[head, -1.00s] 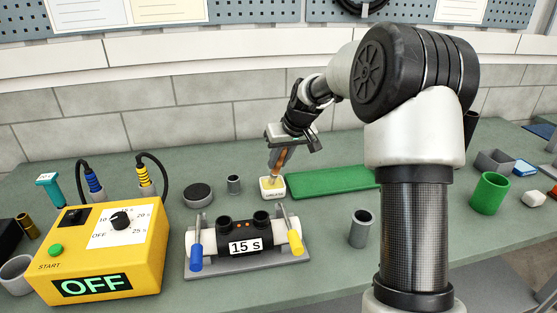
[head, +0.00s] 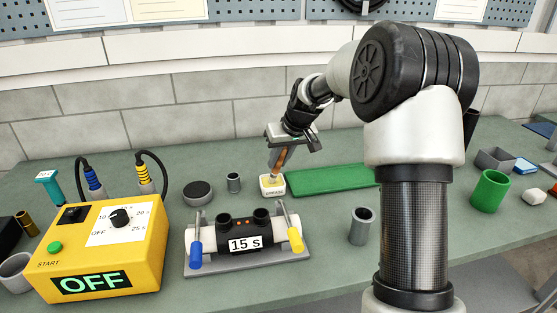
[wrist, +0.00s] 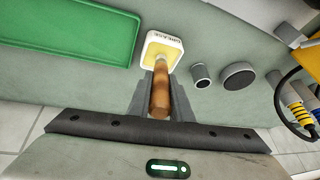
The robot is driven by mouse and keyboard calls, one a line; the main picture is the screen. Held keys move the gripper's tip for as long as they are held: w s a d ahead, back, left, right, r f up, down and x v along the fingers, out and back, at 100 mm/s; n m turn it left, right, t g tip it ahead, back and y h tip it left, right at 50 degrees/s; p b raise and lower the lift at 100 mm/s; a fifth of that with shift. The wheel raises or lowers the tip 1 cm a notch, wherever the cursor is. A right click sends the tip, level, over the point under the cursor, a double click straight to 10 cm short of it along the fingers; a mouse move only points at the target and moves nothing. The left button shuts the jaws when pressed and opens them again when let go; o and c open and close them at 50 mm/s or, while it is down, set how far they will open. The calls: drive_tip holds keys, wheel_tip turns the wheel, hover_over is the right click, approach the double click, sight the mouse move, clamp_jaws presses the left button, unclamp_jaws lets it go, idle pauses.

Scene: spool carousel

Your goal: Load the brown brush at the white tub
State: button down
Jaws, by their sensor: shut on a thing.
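The brown brush (head: 280,159) is held in my gripper (head: 281,152), which is shut on its wooden handle. In the wrist view the brush handle (wrist: 160,96) lies between my gripper's fingers (wrist: 160,88) and points at the tub. The white tub (head: 272,192) is small and square, with yellowish contents and a label reading GREASE; it also shows in the wrist view (wrist: 151,48). The brush's lower end is at the tub's opening. I cannot tell how deep the bristles are.
A green tray (head: 330,180) lies just right of the tub. A small grey cup (head: 234,183) and a dark round disc (head: 198,193) stand to its left. A clamped pipe fixture (head: 245,240) marked 15 s is in front, beside a yellow control box (head: 100,250) reading OFF.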

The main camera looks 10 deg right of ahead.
idle(0.6)
drive_tip(key=shift+r+p, duration=2.4)
drive_tip(key=shift+r, duration=1.1)
